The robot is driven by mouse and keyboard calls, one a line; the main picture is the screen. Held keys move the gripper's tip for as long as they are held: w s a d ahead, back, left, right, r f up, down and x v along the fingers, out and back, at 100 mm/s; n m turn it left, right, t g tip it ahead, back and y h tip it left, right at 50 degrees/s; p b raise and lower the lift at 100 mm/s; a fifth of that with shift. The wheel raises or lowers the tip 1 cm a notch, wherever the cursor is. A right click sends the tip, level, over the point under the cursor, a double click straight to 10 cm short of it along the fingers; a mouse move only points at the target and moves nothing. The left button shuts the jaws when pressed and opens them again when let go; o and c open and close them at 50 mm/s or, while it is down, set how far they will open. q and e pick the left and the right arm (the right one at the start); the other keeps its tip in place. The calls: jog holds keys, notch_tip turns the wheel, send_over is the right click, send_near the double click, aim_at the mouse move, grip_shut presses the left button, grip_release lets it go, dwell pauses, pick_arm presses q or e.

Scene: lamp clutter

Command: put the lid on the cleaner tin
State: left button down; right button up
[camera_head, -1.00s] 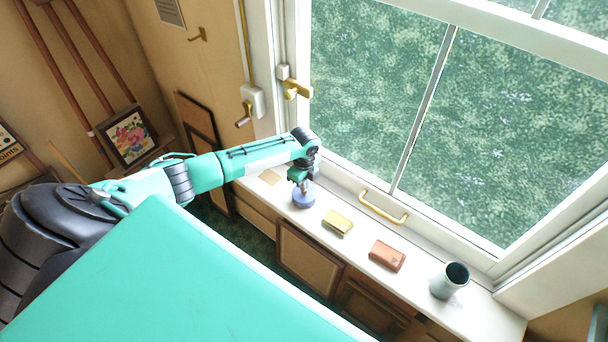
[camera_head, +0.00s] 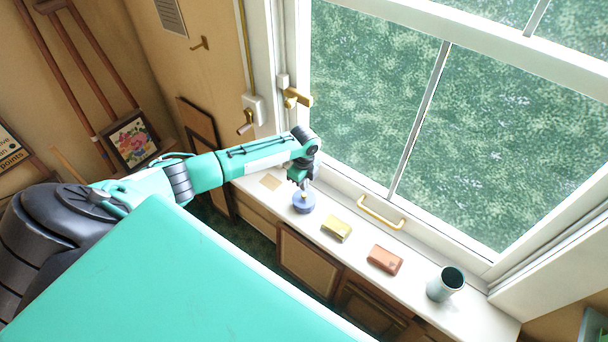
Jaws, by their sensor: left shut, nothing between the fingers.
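A round blue piece (camera_head: 304,204) with a small pale knob on top stands on the white windowsill. It looks like the cleaner tin with its lid; I cannot tell how the lid sits at this size. My left gripper (camera_head: 305,187) points down just over the knob, shut and empty. The fingertips are small and partly dark, so I cannot tell whether they touch the knob. My right gripper is not in view.
On the windowsill (camera_head: 408,295) to the right stand a yellow block (camera_head: 336,229), a reddish-brown block (camera_head: 384,260) and a grey-blue cup (camera_head: 446,284). A flat tan piece (camera_head: 270,181) lies to the left. The window frame with its brass handle (camera_head: 382,213) rises behind.

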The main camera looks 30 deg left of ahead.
pick_arm(q)
jog(key=shift+r+p, duration=0.45)
jog(key=shift+r, duration=0.25)
notch_tip(320, 180, up, 2)
jog(key=shift+r+p, duration=0.1)
jog(key=shift+p, duration=0.35)
